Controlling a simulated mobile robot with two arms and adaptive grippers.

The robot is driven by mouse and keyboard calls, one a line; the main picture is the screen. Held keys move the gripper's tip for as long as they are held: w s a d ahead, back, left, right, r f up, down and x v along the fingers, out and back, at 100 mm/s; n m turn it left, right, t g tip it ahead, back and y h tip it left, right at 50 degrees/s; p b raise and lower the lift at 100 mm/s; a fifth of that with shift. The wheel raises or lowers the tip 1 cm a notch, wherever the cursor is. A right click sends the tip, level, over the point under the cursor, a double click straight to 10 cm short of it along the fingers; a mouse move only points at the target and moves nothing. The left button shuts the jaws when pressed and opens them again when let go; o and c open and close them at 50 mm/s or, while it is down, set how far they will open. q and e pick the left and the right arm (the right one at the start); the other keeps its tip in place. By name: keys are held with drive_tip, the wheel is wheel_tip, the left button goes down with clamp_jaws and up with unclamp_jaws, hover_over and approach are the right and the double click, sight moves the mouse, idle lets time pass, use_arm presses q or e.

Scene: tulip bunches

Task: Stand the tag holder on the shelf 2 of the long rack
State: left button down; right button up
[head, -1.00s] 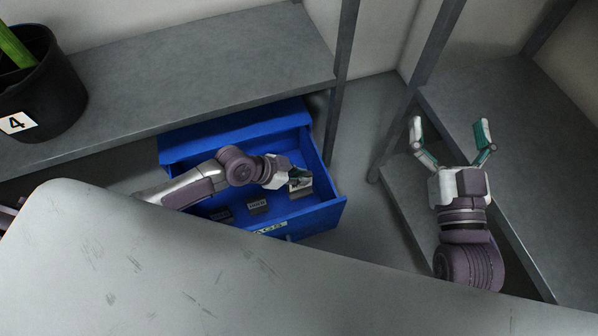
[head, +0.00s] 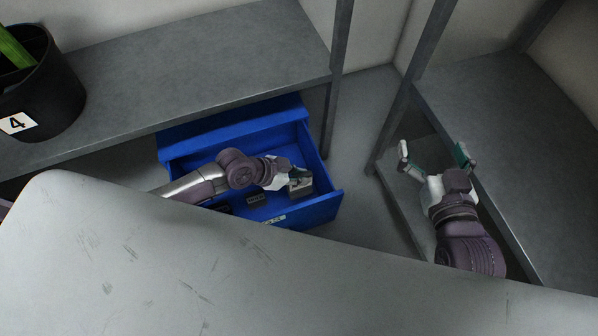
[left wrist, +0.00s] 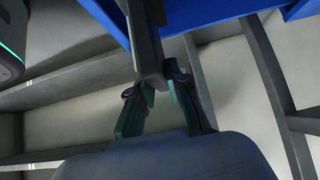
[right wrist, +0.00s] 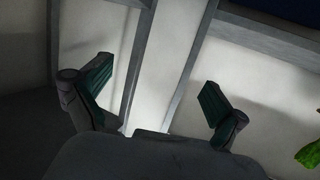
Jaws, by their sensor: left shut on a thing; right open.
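My left gripper (head: 288,181) is shut on a small grey tag holder (head: 301,188) at the right end of the open blue drawer (head: 322,207). I cannot tell whether the holder still touches the drawer floor. In the left wrist view the left fingers (left wrist: 158,103) meet at a dark bar-like shape that I cannot identify for sure. My right gripper (head: 432,156) is open and empty beside the right-hand rack; its spread fingers also show in the right wrist view (right wrist: 155,88). A grey shelf (head: 200,85) runs above the drawer. No shelf number is readable.
Another tag holder (head: 256,198) lies in the drawer. A black pot (head: 40,95) marked 4 stands on the left shelf. Grey posts (head: 338,90) and the right-hand rack's shelf (head: 500,120) flank a floor gap. A pale grey surface (head: 200,270) fills the foreground.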

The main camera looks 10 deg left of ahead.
use_arm(q)
drive_tip(key=shift+s+d+r+p, duration=0.1)
drive_tip(key=shift+s+d+p, duration=0.15)
drive_tip(key=shift+s+p, duration=0.1)
drive_tip(key=shift+s+d+r, duration=0.1)
drive_tip(key=shift+s+d, duration=0.1)
drive_tip(key=shift+s, duration=0.05)
drive_tip(key=shift+s+d+p, duration=0.15)
drive_tip(key=shift+s+p, duration=0.05)
drive_tip(key=shift+p, duration=0.25)
use_arm(e)
drive_tip(key=s+d+f+g+h, duration=0.1)
drive_tip(key=s+d+f+g, duration=0.1)
drive_tip(key=s+f+g, duration=0.2)
drive_tip(key=shift+f+h, duration=0.3)
drive_tip(key=shift+f, duration=0.75)
